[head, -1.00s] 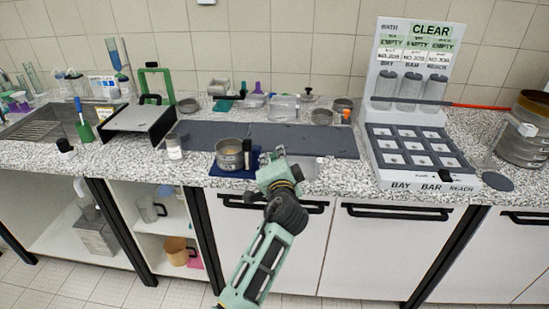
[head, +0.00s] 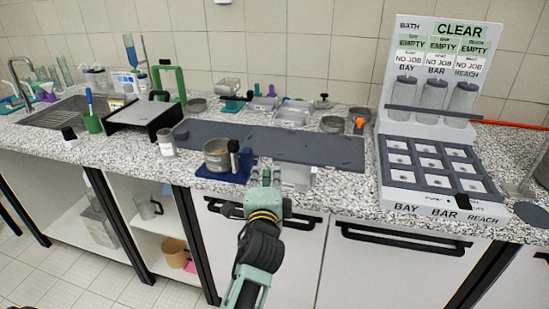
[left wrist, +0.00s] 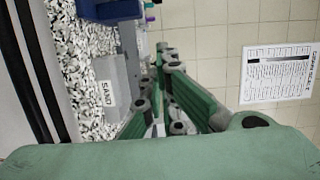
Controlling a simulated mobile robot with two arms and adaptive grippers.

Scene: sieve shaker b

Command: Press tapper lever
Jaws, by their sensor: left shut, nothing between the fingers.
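The blue tapper base (head: 212,178) stands near the counter's front edge in the head view, with a round metal sieve pan (head: 216,160) on it. A dark upright cylinder and a blue upright part (head: 247,160) stand at its right side; I cannot tell which is the lever. My left gripper (head: 266,178) is shut and empty, just right of the base. In the left wrist view its green fingers (left wrist: 165,60) are together, and part of a blue object (left wrist: 115,9) shows at the top. My right gripper is not in view.
A pale grey block (head: 299,178) is right of my left gripper; its SAND label shows in the left wrist view (left wrist: 107,92). A dark mat (head: 300,147) lies behind. A white display rack (head: 433,207) stands right, a glass jar (head: 167,145) left.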

